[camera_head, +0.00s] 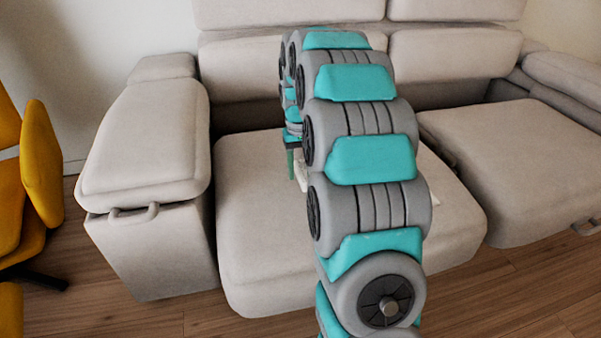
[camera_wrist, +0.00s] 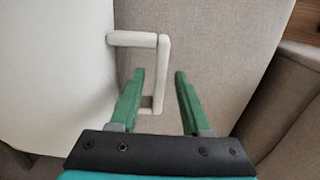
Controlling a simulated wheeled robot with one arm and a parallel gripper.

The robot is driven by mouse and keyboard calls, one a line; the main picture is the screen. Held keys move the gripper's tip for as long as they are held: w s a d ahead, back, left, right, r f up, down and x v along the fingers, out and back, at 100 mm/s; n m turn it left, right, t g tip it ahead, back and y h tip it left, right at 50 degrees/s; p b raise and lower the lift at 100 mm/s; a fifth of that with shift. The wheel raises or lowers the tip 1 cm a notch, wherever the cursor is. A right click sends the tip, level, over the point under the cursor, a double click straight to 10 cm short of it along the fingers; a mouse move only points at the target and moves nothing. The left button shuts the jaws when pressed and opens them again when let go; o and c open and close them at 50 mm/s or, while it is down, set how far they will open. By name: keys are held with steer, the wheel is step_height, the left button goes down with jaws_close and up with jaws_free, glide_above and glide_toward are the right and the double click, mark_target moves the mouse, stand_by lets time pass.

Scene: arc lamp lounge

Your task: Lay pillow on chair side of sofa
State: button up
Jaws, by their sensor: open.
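The beige sofa (camera_head: 250,240) fills the head view, and its left seat lies under my arm. A white thing, which looks like the pillow (camera_wrist: 50,70), fills the left of the wrist view, with a squared white handle (camera_wrist: 162,65) on its side. In the head view only a small pale edge of it (camera_head: 434,190) shows past my arm; the rest is hidden. My gripper (camera_wrist: 160,80) is open and empty, pointing down over the seat. It also shows in the head view (camera_head: 291,165). The handle's lower end is between the fingers in the picture; contact cannot be told.
A yellow chair (camera_head: 40,165) stands at the far left, beside the sofa's left armrest (camera_head: 145,150). That armrest has a handle (camera_head: 133,213) on its front. The right seat (camera_head: 520,160) is clear. Wooden floor (camera_head: 480,290) runs along the front.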

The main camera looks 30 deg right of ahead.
step_height(320, 180, up, 11)
steer(key=s+a+f+n, duration=0.2)
steer(key=s+a, duration=1)
steer(key=s, duration=0.5)
steer(key=s+a+f+g, duration=0.1)
steer(key=s+a+f, duration=0.2)
steer(key=s, duration=0.7)
steer(key=s+a+f, duration=0.3)
steer(key=s+f, duration=0.1)
steer(key=s, duration=0.6)
steer(key=shift+f+n+g, duration=0.2)
steer(key=shift+n+g, duration=0.2)
